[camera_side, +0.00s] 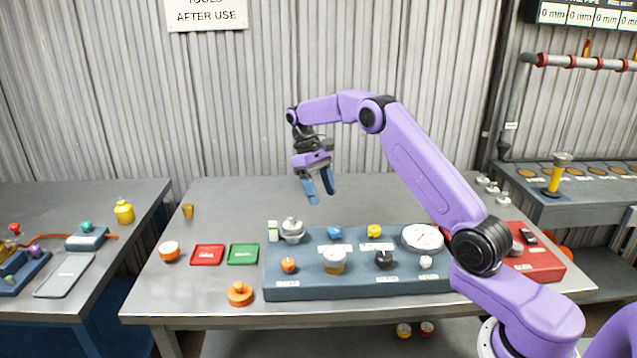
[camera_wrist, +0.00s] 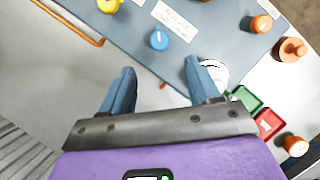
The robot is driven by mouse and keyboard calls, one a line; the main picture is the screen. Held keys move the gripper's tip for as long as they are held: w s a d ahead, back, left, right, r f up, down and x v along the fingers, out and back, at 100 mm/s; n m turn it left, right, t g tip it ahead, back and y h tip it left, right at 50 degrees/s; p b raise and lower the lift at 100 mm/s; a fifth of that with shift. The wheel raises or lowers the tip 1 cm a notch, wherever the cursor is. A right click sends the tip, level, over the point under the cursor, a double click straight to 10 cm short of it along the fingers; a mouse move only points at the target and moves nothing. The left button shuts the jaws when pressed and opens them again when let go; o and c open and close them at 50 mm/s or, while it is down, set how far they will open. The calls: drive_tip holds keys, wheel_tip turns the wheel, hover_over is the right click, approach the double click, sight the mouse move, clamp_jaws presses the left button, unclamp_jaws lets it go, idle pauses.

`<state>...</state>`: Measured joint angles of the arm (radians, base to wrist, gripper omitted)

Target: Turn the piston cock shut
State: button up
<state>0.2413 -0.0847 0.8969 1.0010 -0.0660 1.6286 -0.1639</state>
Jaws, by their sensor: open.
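A blue-grey panel (camera_side: 300,269) on the bench carries several knobs. A blue knob (camera_side: 334,232) and a yellow knob (camera_side: 374,231) stand along its back. An orange knob (camera_side: 288,265), a black knob (camera_side: 383,258) and a white knob (camera_side: 426,262) stand along its front. My gripper (camera_side: 323,198) is open and empty, above and behind the panel. In the wrist view the blue knob (camera_wrist: 159,38), with a white line on top, lies just beyond the fingertips (camera_wrist: 159,66).
A silvery fitting (camera_side: 292,230) stands at the panel's back left, partly behind a finger in the wrist view. Red (camera_side: 208,255) and green (camera_side: 243,254) trays lie left. The bench behind the panel is mostly clear.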

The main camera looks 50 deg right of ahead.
drive_tip(key=shift+v, duration=1.15)
drive_tip(key=s+a+r+n+t+h, duration=0.1)
drive_tip(key=s+a+r+n, duration=0.15)
drive_tip(key=s+a, duration=0.55)
drive_tip(key=s+a+r+n+t, duration=0.2)
drive_tip(key=s+a+n, duration=0.3)
drive_tip(key=a, duration=0.5)
drive_tip(key=s+f+n, duration=0.1)
drive_tip(key=s+n, duration=0.1)
drive_tip(key=s, duration=1.1)
drive_tip(key=s+d+f+n+t+y, duration=0.1)
drive_tip(key=s+f+n, duration=0.1)
drive_tip(key=s, duration=1.2)
drive_tip(key=shift+d+n+t, duration=0.25)
drive_tip(key=shift+n+t, duration=0.05)
drive_tip(key=shift+n, duration=0.15)
